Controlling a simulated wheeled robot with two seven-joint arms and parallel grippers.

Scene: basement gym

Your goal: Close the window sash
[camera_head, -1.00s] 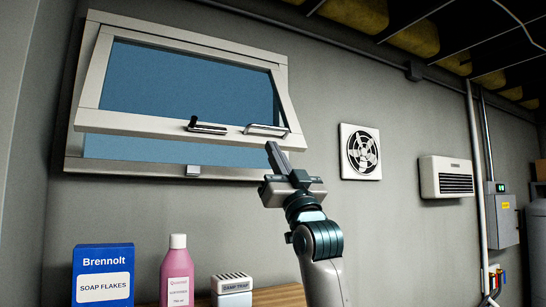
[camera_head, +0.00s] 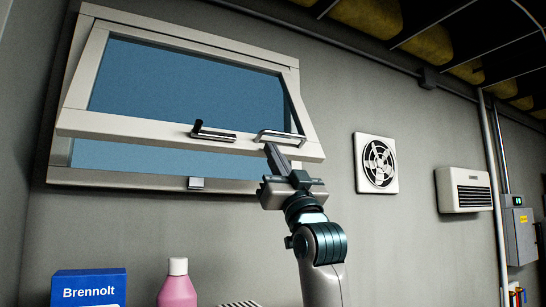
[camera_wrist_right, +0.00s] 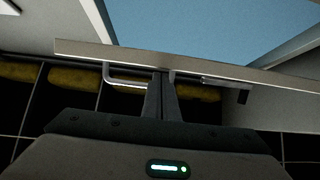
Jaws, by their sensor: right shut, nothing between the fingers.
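The window sash (camera_head: 110,122) is a white frame hinged at its top. Its bottom edge stands out from the outer window frame (camera_head: 110,180), leaving a gap below. A dark latch handle (camera_head: 213,134) and a chrome pull bar (camera_head: 280,137) sit on its bottom rail. A small catch (camera_head: 196,183) is on the frame's sill. My right gripper (camera_head: 271,150) is shut and empty, its fingertips at the bottom rail just below the pull bar. In the right wrist view the fingers (camera_wrist_right: 162,80) reach the rail beside the pull bar (camera_wrist_right: 124,82); contact cannot be told. My left gripper is not in view.
A wall fan (camera_head: 377,163) and a white heater (camera_head: 464,190) are on the wall to the right, with pipes (camera_head: 497,180) beyond. A blue soap box (camera_head: 88,287) and a pink bottle (camera_head: 177,284) stand below the window. The wall between is clear.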

